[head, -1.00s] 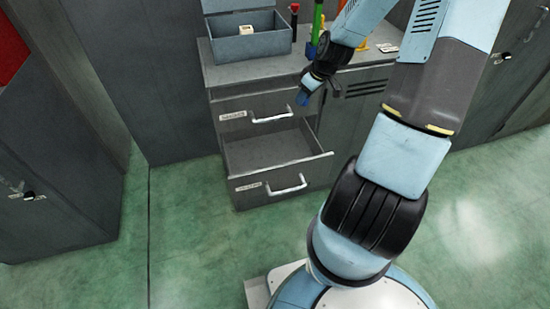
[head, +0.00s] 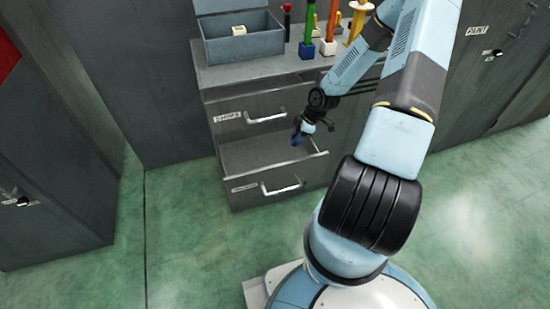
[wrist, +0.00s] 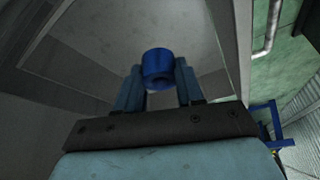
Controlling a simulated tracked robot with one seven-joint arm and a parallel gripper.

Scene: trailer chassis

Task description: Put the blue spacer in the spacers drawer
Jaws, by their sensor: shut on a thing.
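The blue spacer (wrist: 158,66) is a short blue ring held between the fingertips of my gripper (wrist: 160,82) in the wrist view. In the head view my gripper (head: 299,136) points down at the right part of the open lower drawer (head: 255,153); the spacer is too small there to make out clearly. The drawer's grey floor (wrist: 110,40) lies beyond the spacer in the wrist view and looks empty. The drawer front bears a label (head: 244,187) that is too small to read, and a white handle (head: 283,187).
Green floor is clear in front.

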